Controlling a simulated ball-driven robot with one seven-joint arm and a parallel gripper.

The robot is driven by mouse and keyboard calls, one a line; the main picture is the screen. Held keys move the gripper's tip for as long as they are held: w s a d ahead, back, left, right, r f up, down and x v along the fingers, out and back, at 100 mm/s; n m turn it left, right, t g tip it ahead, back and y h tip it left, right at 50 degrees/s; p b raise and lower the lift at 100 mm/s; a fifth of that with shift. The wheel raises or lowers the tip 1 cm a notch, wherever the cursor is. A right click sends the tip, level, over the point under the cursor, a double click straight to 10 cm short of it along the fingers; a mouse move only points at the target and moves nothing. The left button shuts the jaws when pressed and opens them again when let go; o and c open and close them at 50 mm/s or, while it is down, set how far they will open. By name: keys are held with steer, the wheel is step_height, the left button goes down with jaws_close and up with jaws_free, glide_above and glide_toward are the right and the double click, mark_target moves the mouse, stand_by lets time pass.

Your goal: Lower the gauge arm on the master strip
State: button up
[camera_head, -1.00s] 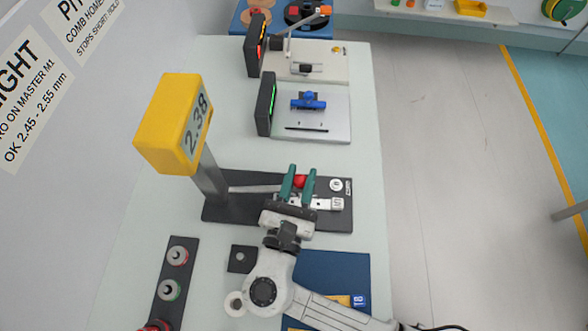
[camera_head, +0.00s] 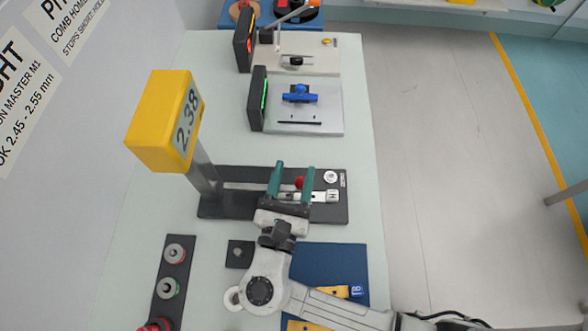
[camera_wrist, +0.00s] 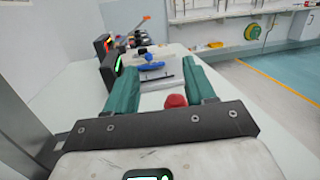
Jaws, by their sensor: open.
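The gauge is a dark base plate (camera_head: 215,207) with a grey post and a yellow display box (camera_head: 160,115) reading 2.38. A thin pale gauge arm (camera_head: 243,186) runs from the post toward a red knob (camera_head: 299,182). A light metal strip (camera_head: 326,196), likely the master strip, lies on the base. My gripper (camera_head: 293,182) is open, with its green fingers on either side of the red knob and apart from each other. In the wrist view the red knob (camera_wrist: 176,101) sits low between the fingers. Whether the arm touches the strip cannot be told.
Behind stand a station with a blue clamp (camera_head: 300,95) and one with a black clamp (camera_head: 296,61). A rack of round pieces (camera_head: 168,288) lies front left. A blue mat (camera_head: 330,262) with yellow pieces lies front right. The floor on the right is clear.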

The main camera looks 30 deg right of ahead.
steer(key=p+v, duration=0.1)
steer(key=v, duration=0.9)
stand_by(0.5)
